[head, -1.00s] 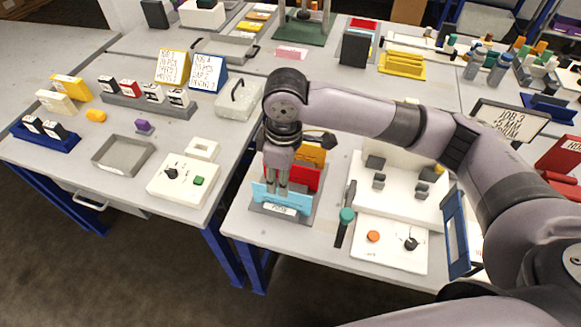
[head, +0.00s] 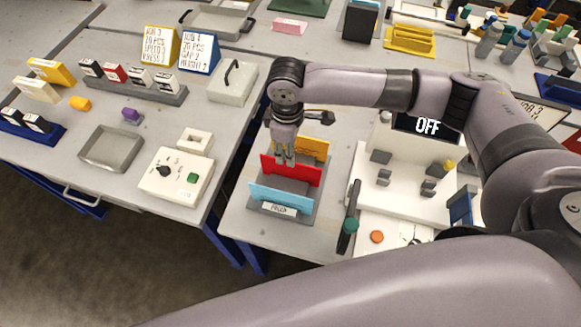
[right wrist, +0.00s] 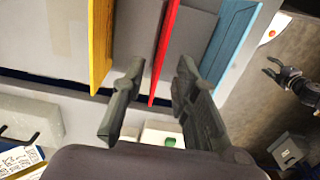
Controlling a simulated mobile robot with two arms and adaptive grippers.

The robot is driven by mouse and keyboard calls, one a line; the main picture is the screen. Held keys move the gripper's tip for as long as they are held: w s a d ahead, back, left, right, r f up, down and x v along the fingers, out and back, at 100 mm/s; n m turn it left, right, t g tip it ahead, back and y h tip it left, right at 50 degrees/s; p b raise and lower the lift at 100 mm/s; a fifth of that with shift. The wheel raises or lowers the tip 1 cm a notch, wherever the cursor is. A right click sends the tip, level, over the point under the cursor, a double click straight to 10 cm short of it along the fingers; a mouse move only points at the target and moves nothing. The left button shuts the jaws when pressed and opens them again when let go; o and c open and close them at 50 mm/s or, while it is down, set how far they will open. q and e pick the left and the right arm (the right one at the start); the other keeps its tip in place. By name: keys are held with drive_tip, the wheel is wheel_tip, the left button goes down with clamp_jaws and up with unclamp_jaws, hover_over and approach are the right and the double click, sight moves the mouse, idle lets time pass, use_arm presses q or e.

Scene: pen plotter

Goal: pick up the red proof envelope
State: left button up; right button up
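The red proof envelope (head: 291,170) stands upright in a grey rack, between a yellow envelope (head: 314,148) behind and a light blue one (head: 281,199) in front. My right gripper (head: 284,160) points down at the top edge of the red envelope. In the right wrist view the right gripper (right wrist: 155,95) is open. Its fingers are on either side of the red envelope (right wrist: 166,45), with visible gaps. What seems to be my left gripper (right wrist: 273,70) shows small at the right of the wrist view; its fingers are unclear.
A white machine with an OFF display (head: 427,126) stands right of the rack. A dark bar with a green knob (head: 350,224) lies between them. A white control box (head: 176,176) and a grey tray (head: 111,149) are on the left table.

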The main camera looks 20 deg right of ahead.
sight(291, 169)
wheel_tip(291, 169, down, 4)
drive_tip(key=shift+d+f+p, duration=0.1)
drive_tip(key=shift+f+p, duration=0.15)
drive_tip(key=shift+p, duration=0.3)
drive_tip(key=f, duration=0.2)
drive_tip(key=f+p, duration=0.1)
drive_tip(key=shift+s+d+f, duration=0.15)
drive_tip(key=shift+s+f, duration=0.15)
drive_tip(key=shift+f, duration=0.4)
use_arm(q)
drive_tip(key=shift+w+r, duration=1.05)
drive_tip(key=shift+r, duration=0.25)
use_arm(e)
clamp_jaws()
